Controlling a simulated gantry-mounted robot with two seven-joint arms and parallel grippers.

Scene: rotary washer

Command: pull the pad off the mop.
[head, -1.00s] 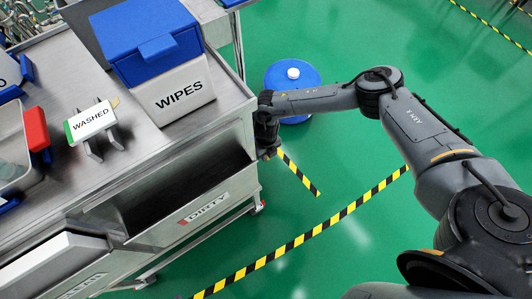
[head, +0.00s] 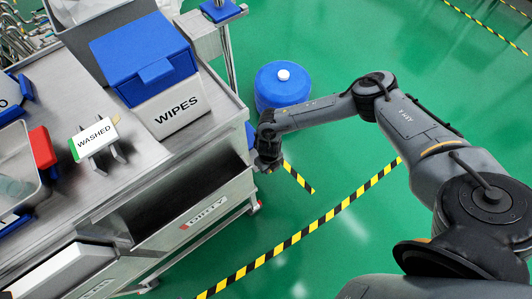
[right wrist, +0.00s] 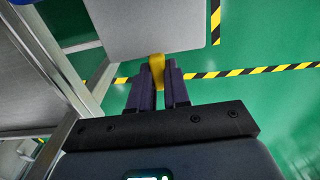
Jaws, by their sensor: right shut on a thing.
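My right gripper (head: 268,165) is low beside the right end of the steel cart, pointing down, its fingertips hard to make out in the head view. In the right wrist view its dark fingers (right wrist: 158,84) are shut on a yellow tab (right wrist: 157,62). The tab meets the near edge of a flat grey panel (right wrist: 150,22). I cannot tell for certain whether this panel is the mop head or its pad. No whole mop is recognisable in the head view. My left gripper is not in view.
The steel cart (head: 160,165) carries a blue-lidded WIPES box (head: 178,108), a WASHED sign (head: 95,138) and an open DIRTY bin (head: 207,210). A blue drum (head: 283,88) stands behind my right forearm. Green floor with striped tape lies open at the right. Cart frame bars (right wrist: 100,82) are close left of the fingers.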

